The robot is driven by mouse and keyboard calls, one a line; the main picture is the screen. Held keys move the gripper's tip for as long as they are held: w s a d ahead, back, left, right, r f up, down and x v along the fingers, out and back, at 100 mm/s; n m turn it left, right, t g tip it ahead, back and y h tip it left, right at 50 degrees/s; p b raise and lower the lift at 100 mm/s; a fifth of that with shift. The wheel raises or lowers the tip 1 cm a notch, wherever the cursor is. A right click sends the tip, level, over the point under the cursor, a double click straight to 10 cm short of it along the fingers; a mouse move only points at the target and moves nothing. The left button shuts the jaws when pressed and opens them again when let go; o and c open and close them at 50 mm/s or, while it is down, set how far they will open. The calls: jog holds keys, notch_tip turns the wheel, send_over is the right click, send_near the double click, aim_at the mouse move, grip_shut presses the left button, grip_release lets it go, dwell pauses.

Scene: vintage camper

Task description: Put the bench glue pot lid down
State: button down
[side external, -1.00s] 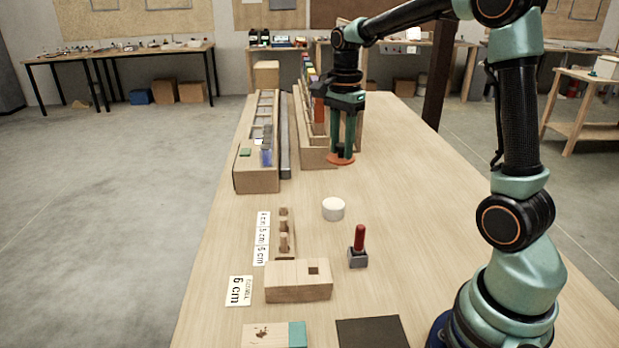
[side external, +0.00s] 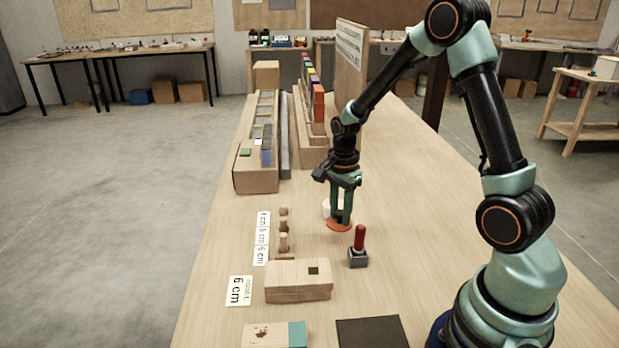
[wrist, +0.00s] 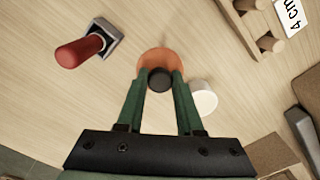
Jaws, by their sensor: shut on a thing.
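My gripper (side external: 341,218) is shut on the lid's dark knob (wrist: 160,80). The lid (side external: 338,226) is a flat orange disc, hanging level under the fingers and low over the table; I cannot tell whether it touches the wood. It also shows between the fingertips in the wrist view (wrist: 158,59). A white round pot (side external: 326,207) stands just behind the lid, partly hidden by my fingers. In the wrist view the white pot (wrist: 204,98) is to the right of the lid, close beside it.
A red-handled tool on a grey block (side external: 358,249) stands in front and right of the lid. A wooden peg rack (side external: 284,240) is to the left, and a wooden block with a square hole (side external: 297,281) is nearer. Open table lies to the right.

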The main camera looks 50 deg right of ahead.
aim_at(340, 224)
jog(key=shift+f, duration=2.15)
jog(key=c, duration=0.6)
grip_release()
jog(key=shift+f, duration=0.1)
jog(key=shift+o, duration=0.2)
notch_tip(340, 224, up, 12)
jog(key=shift+r, duration=0.1)
jog(key=s+a+r+n+t, duration=0.5)
jog(key=s+a+r+n, duration=0.4)
jog(key=n, duration=1)
jog(key=shift+s+a+r+t, duration=0.15)
jog(key=shift+a+r+t, duration=0.15)
jog(key=shift+a+r, duration=1.1)
